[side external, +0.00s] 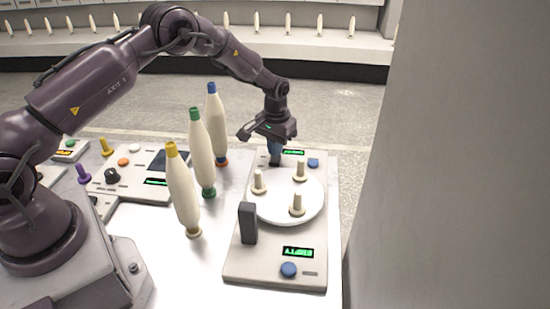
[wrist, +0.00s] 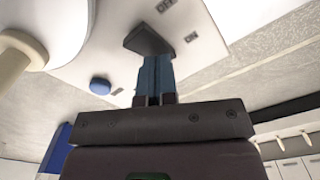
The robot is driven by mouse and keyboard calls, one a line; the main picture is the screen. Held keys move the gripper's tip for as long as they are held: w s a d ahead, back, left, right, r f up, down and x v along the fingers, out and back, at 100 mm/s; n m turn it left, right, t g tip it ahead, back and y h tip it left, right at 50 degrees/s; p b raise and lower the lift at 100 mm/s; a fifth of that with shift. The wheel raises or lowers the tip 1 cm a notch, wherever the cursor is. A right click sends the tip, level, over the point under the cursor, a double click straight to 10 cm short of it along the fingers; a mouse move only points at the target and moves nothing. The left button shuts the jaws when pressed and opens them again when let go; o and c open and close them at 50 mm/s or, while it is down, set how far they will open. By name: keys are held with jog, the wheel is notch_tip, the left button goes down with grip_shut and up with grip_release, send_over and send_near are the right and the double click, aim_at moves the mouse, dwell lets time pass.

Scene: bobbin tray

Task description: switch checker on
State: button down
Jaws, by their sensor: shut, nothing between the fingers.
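The checker is probably the light panel (side external: 231,262) with a white round plate (side external: 277,212) bearing three cream pegs; no label confirms this. A dark grey upright block (side external: 248,222) stands at its near end. My gripper (side external: 275,153) is over the panel's far end, pointing down, shut and empty. In the wrist view my blue fingertips (wrist: 155,62) overlap another dark block (wrist: 146,39); I cannot tell whether they touch it. A blue button (wrist: 100,85) lies to their left, also seen in the side view (side external: 313,163). A second blue button (side external: 289,269) is at the near end.
Three tall cream bobbins stand left of the panel, with yellow (side external: 184,192), green (side external: 203,155) and blue (side external: 217,127) tips. Another panel (side external: 130,180) with knobs is further left. Green displays (side external: 298,252) are lit. A grey wall (side external: 455,160) rises at the right.

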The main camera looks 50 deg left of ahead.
jog(key=shift+r, duration=3.2)
jog(key=s, duration=0.2)
jog(key=s+f, duration=0.1)
jog(key=shift+d+f+g, duration=0.1)
jog(key=shift+d+g, duration=0.15)
jog(key=shift+g, duration=0.15)
jog(key=s+d+r+m+t, duration=0.1)
jog(key=s+d+r+t, duration=0.2)
jog(key=s+r, duration=1)
jog(key=s+d+r+m+t, duration=0.2)
jog(key=s+d+r, duration=0.3)
jog(key=s+r, duration=0.8)
jog(key=s+t, duration=0.1)
jog(key=s, duration=0.2)
jog(key=shift+d, duration=0.3)
